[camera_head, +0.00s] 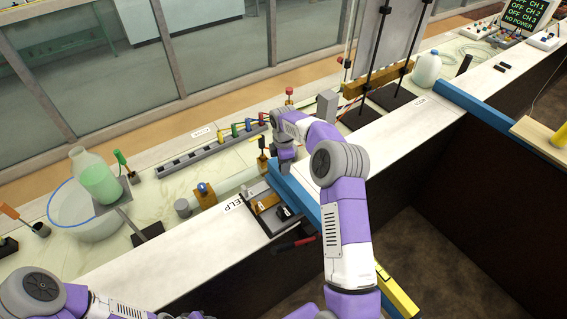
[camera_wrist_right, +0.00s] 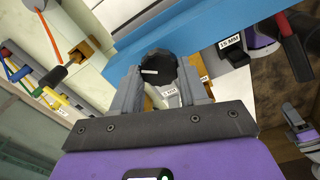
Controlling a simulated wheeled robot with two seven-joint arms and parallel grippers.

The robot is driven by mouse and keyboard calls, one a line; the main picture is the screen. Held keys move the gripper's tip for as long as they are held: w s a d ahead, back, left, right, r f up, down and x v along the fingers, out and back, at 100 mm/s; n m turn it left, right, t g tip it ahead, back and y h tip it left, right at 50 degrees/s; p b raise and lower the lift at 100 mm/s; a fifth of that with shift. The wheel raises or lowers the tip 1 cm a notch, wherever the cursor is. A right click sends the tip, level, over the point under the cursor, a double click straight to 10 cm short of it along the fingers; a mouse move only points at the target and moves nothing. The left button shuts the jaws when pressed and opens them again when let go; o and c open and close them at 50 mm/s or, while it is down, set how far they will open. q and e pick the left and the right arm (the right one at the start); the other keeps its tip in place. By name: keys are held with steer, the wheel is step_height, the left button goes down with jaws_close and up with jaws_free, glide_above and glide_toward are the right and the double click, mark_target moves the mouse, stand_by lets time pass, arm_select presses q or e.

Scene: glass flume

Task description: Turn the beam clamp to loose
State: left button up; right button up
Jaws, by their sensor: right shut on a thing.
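The blue beam (camera_head: 290,190) lies across the bench ledge, and it also shows in the right wrist view (camera_wrist_right: 215,28). The beam clamp's black round knob (camera_wrist_right: 158,68) has a short pale mark on its face. My right gripper (camera_wrist_right: 162,85) is shut on this knob, one grey finger on each side. In the head view my right gripper (camera_head: 285,160) points down at the beam's far end and hides the knob. A small white label beside the knob is too small to read surely. My left arm shows at the lower left, but its gripper is not in view.
A red-and-black handle (camera_head: 293,244) juts over the ledge edge near the beam. A strip with coloured plugs (camera_head: 212,152) runs behind my gripper. The ledge right of my arm is mostly clear.

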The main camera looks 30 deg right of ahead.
steer(key=n, duration=0.6)
steer(key=shift+r+n+p, duration=0.1)
steer(key=shift+n+p, duration=0.2)
steer(key=shift+n, duration=0.1)
stand_by(0.3)
steer(key=o, duration=1.1)
steer(key=shift+s, duration=0.1)
steer(key=shift+c, duration=0.2)
step_height(320, 180, up, 8)
steer(key=shift+f+b, duration=0.25)
steer(key=shift+b, duration=0.15)
steer(key=shift+f, duration=0.1)
